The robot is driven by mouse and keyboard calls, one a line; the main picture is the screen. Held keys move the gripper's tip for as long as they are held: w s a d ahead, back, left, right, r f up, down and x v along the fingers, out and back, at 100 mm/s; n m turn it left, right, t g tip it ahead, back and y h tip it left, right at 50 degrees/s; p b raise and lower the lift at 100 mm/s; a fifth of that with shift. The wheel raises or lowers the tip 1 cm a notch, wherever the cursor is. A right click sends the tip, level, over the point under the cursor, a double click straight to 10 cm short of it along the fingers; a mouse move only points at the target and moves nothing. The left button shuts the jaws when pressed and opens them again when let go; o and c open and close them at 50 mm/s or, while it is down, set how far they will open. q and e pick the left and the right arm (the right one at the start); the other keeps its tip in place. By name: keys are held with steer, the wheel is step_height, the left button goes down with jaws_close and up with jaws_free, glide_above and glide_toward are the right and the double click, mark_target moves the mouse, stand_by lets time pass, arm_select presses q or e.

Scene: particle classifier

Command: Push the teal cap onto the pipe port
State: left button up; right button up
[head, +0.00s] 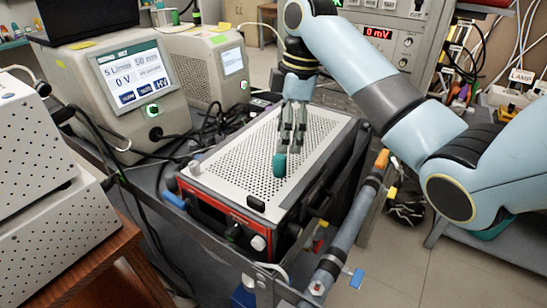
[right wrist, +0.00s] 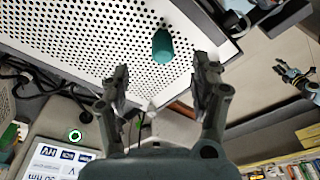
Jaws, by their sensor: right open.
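A small pale knob (head: 194,168) stands at the device's front left corner. I cannot tell whether this is the pipe port. What looks like my left gripper (right wrist: 295,75) is small at the right edge of the wrist view; its fingers are unclear.
A grey instrument with a lit screen (head: 133,80) and a second one (head: 228,63) stand behind left. A perforated white box (head: 35,200) is at the left. Pipes with coloured levers (head: 345,230) run along the right.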

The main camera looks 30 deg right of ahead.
mark_target(281, 156)
steer(key=f, duration=0.3)
steer(key=shift+a, duration=0.25)
steer(key=f, duration=0.3)
steer(key=f+p, duration=0.1)
steer(key=shift+a+f, duration=0.2)
steer(key=shift+a, duration=0.2)
steer(key=shift+w+f, duration=0.15)
steer(key=shift+f, duration=0.15)
steer(key=shift+c, duration=0.6)
steer(key=c, duration=1)
arm_select(q)
steer(key=s, duration=0.3)
steer(key=shift+s+a+r, duration=0.1)
steer(key=shift+r, duration=0.25)
arm_select(e)
steer(key=shift+r, duration=0.15)
